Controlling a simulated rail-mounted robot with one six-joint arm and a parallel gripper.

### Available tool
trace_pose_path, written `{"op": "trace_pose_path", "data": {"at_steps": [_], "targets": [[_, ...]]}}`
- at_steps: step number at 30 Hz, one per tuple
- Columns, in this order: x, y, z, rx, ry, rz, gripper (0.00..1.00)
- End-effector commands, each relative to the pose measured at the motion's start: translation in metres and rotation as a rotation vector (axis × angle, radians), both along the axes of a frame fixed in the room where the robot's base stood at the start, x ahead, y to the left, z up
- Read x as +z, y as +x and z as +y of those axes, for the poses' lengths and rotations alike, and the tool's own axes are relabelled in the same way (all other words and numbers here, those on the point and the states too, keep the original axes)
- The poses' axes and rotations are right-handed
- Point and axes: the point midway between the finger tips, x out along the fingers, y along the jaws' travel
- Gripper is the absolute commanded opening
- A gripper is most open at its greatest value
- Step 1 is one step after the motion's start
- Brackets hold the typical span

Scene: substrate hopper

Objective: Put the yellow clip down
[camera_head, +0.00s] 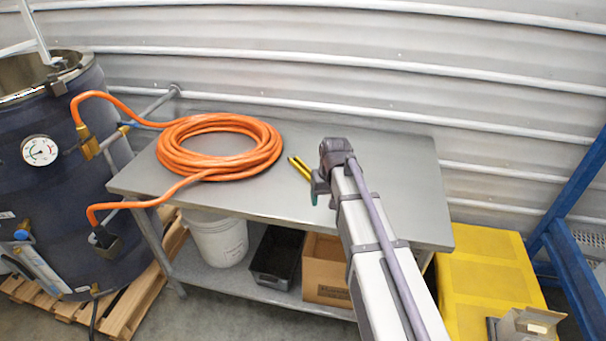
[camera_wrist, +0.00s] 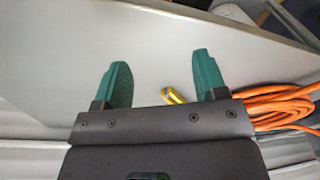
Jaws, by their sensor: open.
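The yellow clip (camera_head: 300,167) lies on the grey metal table (camera_head: 385,170), between the orange hose coil and my gripper. It also shows in the wrist view (camera_wrist: 173,96), partly hidden behind the gripper body, between the two fingers as seen from there. My gripper (camera_head: 316,188) is over the table just right of the clip, mostly hidden by my arm in the head view. In the wrist view my gripper (camera_wrist: 161,80) has its two green fingers wide apart with nothing held between them. The gap between gripper and clip is hard to judge.
A coiled orange hose (camera_head: 220,145) lies on the table's left part and runs to a dark tank (camera_head: 60,180). The lower shelf holds a white bucket (camera_head: 217,238), a black bin (camera_head: 277,256) and a cardboard box (camera_head: 326,272). The table's right part is clear.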

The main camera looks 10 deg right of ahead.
Motion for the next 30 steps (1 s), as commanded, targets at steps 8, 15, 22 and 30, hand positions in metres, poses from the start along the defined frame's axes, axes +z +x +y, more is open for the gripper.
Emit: {"op": "trace_pose_path", "data": {"at_steps": [8,15,22,30], "targets": [[0.008,0.240,-0.008,0.291,0.025,-0.286,0.66],[-0.006,0.237,-0.006,0.332,0.012,-0.303,0.66],[-0.047,0.252,0.001,0.330,0.013,-0.301,0.66],[-0.064,0.256,0.005,0.330,0.013,-0.300,0.66]]}}
